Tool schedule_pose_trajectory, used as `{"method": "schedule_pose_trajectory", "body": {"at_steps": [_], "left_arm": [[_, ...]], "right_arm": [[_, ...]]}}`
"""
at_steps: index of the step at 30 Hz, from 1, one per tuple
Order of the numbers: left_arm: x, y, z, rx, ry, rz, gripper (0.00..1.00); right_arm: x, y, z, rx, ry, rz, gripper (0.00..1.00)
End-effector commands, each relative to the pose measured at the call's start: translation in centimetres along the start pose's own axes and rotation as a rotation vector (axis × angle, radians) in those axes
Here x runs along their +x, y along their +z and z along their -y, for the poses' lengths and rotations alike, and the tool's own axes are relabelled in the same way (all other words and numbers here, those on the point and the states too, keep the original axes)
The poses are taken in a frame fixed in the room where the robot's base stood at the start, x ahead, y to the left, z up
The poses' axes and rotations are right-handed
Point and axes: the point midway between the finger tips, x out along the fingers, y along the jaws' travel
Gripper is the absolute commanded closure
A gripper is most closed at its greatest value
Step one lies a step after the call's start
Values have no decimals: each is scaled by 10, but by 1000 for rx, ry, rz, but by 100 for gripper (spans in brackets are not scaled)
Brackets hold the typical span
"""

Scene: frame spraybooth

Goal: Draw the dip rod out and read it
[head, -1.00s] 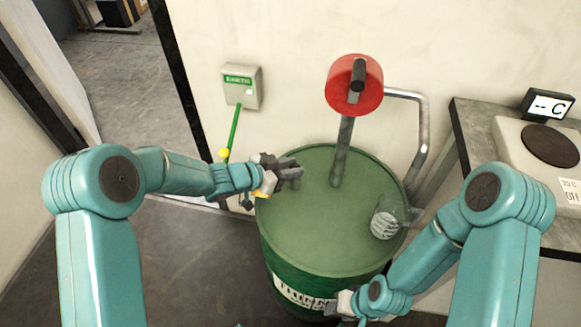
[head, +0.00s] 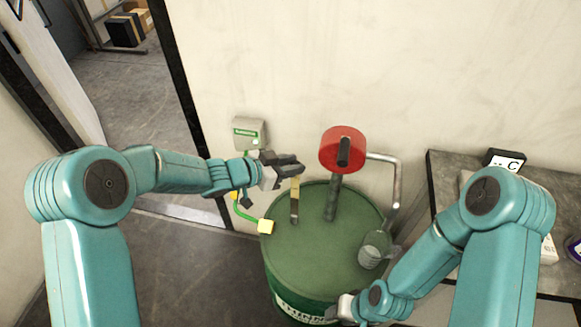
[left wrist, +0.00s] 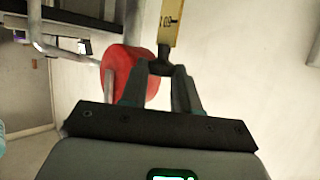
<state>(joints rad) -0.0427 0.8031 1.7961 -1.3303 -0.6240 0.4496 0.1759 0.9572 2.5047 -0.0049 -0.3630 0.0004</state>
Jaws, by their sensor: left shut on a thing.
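My left gripper (head: 290,168) is shut on the top of the dip rod (head: 295,187) and holds it above the green drum (head: 320,262). The rod hangs upright, brass-coloured above and dark toward its lower end. I cannot tell whether its lower end is clear of the drum top. In the left wrist view, the fingers (left wrist: 163,72) close on the rod's dark top, and its yellowish strip (left wrist: 172,22) shows beyond them with small marks too tiny to read. My right gripper (head: 340,308) is by the drum's front side; its jaws are unclear.
A red pump head (head: 342,149) on a dark pipe stands on the drum, right of the rod. A grey mesh-like cup (head: 374,250) is at the right rim. A bench (head: 440,185) stands at right.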

Motion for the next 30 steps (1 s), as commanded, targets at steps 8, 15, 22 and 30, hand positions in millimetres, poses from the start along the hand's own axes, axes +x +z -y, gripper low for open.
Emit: {"method": "schedule_pose_trajectory", "body": {"at_steps": [8,15,22,30], "left_arm": [[-26,-62,0,2,0,-3,100],[-32,-77,0,1,0,-2,100],[-32,-77,0,1,0,-2,100],[-32,-77,0,0,0,-2,46]], "right_arm": [[-56,1,20,0,0,0,57],[-68,2,24,0,0,0,57],[-68,2,25,0,0,0,57],[-68,1,24,0,0,0,57]]}}
